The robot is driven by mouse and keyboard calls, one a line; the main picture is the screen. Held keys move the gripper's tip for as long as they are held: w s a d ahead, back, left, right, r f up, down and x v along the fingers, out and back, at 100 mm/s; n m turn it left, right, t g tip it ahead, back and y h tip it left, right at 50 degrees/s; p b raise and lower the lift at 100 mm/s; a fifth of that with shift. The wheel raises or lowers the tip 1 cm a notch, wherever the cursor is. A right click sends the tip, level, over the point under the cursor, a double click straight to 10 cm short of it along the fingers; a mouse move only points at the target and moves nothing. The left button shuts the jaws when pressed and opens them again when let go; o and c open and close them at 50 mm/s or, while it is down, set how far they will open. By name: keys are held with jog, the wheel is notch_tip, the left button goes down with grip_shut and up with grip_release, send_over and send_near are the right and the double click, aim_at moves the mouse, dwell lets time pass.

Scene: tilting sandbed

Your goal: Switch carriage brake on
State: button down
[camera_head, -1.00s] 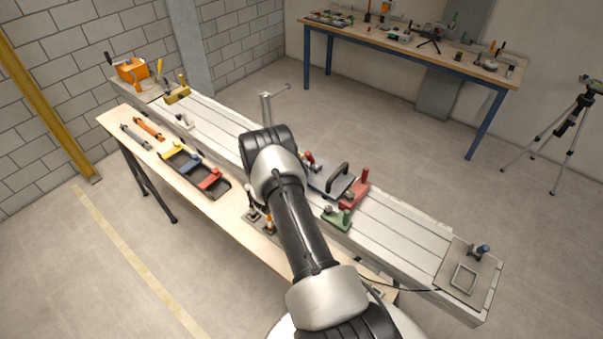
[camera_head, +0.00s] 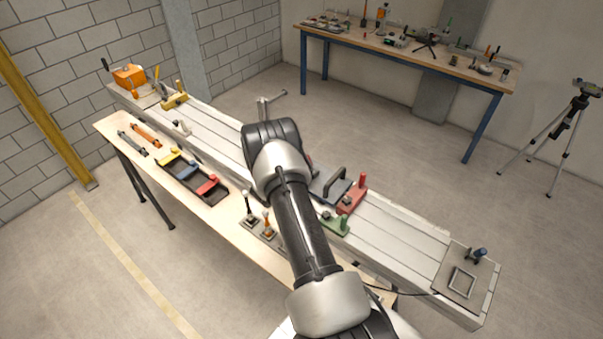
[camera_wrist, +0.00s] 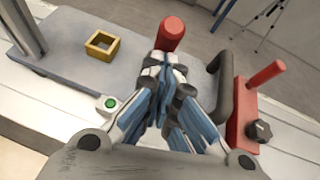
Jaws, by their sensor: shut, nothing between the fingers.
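The grey carriage (camera_head: 322,192) sits on the pale rail bed, with a black loop handle (camera_head: 337,182) on top. In the wrist view, a lever with a red cylindrical grip (camera_wrist: 171,32) rises from the carriage (camera_wrist: 70,72); no label shows whether it is the brake. My gripper (camera_wrist: 165,62) is shut and empty, its fingertips just in front of the red grip and overlapping its lower end. I cannot tell whether they touch. The lever's lower part is hidden behind the fingers. In the head view my arm hides the gripper and most of this lever.
A red clamp block (camera_wrist: 243,112) with an upright grip and black knob stands right of the loop handle. A green button (camera_wrist: 110,103) and a yellow square frame (camera_wrist: 102,45) lie left. A green block (camera_head: 336,223) and bench levers (camera_head: 266,228) stand near my arm.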

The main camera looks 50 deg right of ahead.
aim_at(308, 163)
jog(key=shift+w+d+r+y, duration=0.1)
jog(key=shift+d+r+y, duration=0.95)
jog(key=shift+d+y, duration=0.4)
jog(key=shift+y, duration=0.05)
jog(key=d+b, duration=0.1)
jog(key=d+r+b, duration=0.1)
jog(key=shift+w+d, duration=0.15)
jog(key=shift+d, duration=0.25)
jog(key=shift+d+r+b, duration=0.1)
jog(key=shift+d+b, duration=0.3)
jog(key=shift+d, duration=0.6)
jog(key=shift+w, duration=0.1)
